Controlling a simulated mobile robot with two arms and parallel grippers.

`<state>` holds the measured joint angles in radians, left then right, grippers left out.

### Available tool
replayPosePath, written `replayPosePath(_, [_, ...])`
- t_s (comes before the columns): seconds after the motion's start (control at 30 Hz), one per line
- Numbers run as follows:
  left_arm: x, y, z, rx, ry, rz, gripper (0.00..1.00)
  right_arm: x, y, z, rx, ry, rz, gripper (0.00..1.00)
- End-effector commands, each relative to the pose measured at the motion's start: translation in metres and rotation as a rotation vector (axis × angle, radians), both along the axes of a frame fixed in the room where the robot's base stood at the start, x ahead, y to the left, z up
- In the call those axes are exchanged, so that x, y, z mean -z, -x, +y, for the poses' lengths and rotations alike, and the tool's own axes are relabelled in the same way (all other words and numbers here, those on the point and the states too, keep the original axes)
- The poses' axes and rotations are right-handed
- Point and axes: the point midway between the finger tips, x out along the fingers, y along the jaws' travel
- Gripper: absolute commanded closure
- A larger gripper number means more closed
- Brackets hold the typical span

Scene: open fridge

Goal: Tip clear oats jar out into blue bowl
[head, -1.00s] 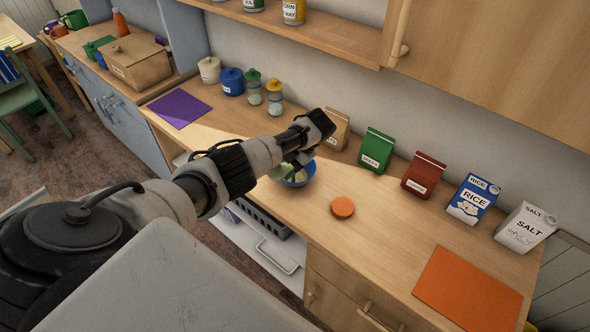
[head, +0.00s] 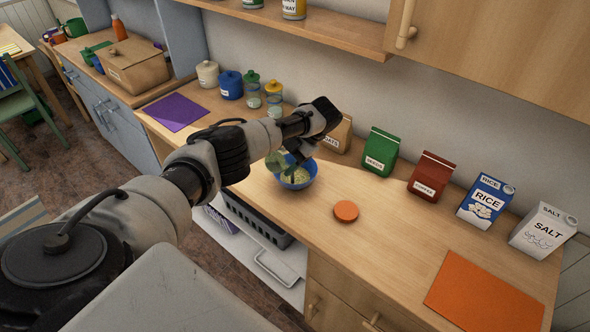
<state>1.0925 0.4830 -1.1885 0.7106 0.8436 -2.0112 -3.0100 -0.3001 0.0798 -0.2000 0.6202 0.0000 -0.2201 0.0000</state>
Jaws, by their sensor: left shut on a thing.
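The blue bowl (head: 311,179) stands upright on the wooden counter, with pale, grainy contents showing inside. My left gripper (head: 297,154) is above the bowl's back rim, its arm coming in from the left. It is shut on the clear oats jar (head: 276,160), a small see-through shape tilted at the bowl's back left. The gripper hides part of the jar, so its mouth and what is left inside cannot be made out. A round orange disc (head: 346,211), like a lid, lies flat on the counter right of the bowl. My right gripper is not in view.
Oats (head: 338,136), green (head: 380,153), coffee (head: 431,176), rice (head: 485,201) and salt (head: 543,230) packages line the wall. Several canisters (head: 231,85) stand at the back left. Purple (head: 176,112) and orange (head: 484,292) mats lie at either end. The counter's front middle is clear.

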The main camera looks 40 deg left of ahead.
Motion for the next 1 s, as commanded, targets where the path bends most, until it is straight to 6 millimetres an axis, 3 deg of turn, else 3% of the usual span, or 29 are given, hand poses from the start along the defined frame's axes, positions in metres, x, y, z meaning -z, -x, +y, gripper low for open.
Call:
replayPosePath(0.7, [-0.002,-0.003,0.001,0.000,0.007,0.053,0.65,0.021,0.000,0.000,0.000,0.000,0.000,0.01])
replayPosePath(0.83, [-0.006,-0.002,0.001,0.002,0.007,0.042,0.65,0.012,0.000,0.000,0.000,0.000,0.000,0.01])
replayPosePath(1.0, [-0.010,0.003,0.001,0.002,-0.001,-0.016,0.65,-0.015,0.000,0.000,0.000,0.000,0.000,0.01])
